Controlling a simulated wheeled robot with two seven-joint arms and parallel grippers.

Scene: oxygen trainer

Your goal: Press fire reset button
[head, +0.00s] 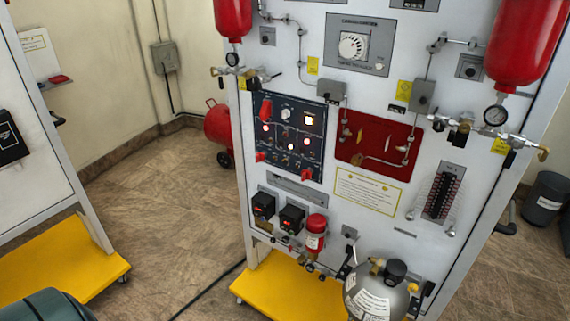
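A dark control panel (277,151) is mounted on the left half of a large white trainer board (346,112). It carries several small lit buttons or lamps, a white knob (286,114), and red switch guards or levers, one of them at its lower right (306,175). The labels are too small to read, so I cannot tell which control is the fire reset button. Neither of my grippers shows in the head view.
The board stands on a yellow wheeled base (290,284). A grey cylinder (377,290) stands at its lower right. Red bottles (233,17) hang at the top. A second stand with a yellow base (62,262) is at left. Brown floor (165,215) between them is clear except for a cable.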

